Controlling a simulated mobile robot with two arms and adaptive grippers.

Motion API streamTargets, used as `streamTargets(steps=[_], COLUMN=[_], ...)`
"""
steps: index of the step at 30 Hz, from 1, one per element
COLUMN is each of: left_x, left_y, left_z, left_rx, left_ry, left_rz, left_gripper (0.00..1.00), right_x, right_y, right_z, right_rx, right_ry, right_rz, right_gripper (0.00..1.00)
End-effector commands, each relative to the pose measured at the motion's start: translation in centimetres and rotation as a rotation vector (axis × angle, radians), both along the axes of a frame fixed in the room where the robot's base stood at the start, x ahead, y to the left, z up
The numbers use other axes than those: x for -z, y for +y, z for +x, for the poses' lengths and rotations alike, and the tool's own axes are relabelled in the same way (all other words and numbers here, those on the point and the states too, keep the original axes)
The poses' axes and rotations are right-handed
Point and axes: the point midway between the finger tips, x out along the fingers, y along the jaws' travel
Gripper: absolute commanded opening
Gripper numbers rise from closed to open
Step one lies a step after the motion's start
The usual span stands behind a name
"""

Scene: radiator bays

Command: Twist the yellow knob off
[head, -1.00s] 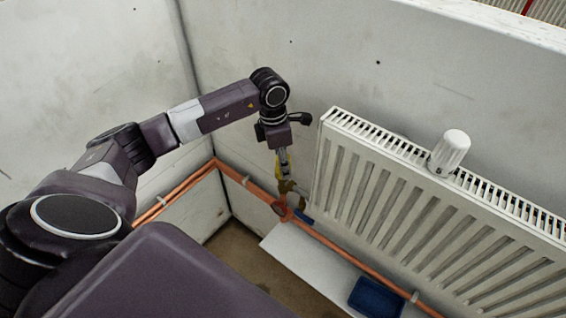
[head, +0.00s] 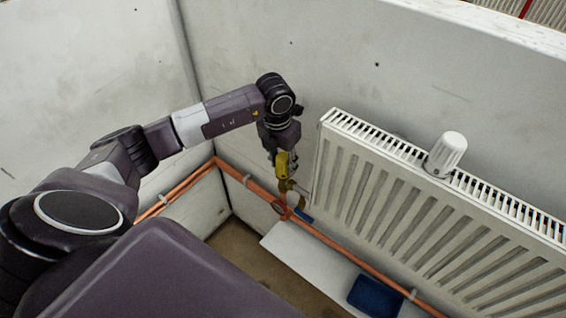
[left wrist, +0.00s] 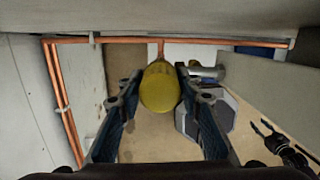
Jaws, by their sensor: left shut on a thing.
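The yellow knob (head: 282,166) is at the lower end of my left arm in the head view, at the lower left corner of the radiator. It sits just above a brass valve (head: 291,188) on the copper pipe. In the left wrist view the knob (left wrist: 160,88) is between the two dark fingers of my left gripper (left wrist: 158,82), which is shut on it. The valve below is mostly hidden there. I cannot tell whether the knob and valve still touch.
The white radiator (head: 400,190) is close on the right, with a white cylindrical head (head: 446,153) on its top edge. Copper pipes (head: 350,259) run low along the walls. A blue tray (head: 374,297) lies on a white board (head: 310,266) below. The left wall is bare.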

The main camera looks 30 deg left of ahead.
Motion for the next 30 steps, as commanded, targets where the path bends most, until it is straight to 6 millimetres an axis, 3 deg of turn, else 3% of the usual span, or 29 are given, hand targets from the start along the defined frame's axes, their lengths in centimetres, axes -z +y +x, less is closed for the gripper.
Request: streamTargets(steps=[23, 24, 30], left_x=[-1.5, -1.6, -1.4], left_y=[0.0, 0.0, 0.0], left_z=[0.2, 0.2, 0.1], left_rx=[0.002, 0.002, 0.002], left_ry=[-0.005, -0.006, -0.003], left_rz=[-0.001, -0.001, -0.001], left_gripper=[0.07, 0.35, 0.53], right_x=[-0.6, -0.6, -0.6], right_y=[0.0, 0.0, 0.0], right_z=[0.0, 0.0, 0.0], right_rx=[0.000, 0.000, 0.000], right_ry=[0.000, 0.000, 0.000], right_rz=[0.000, 0.000, 0.000], right_gripper=[0.40, 0.40, 0.40])
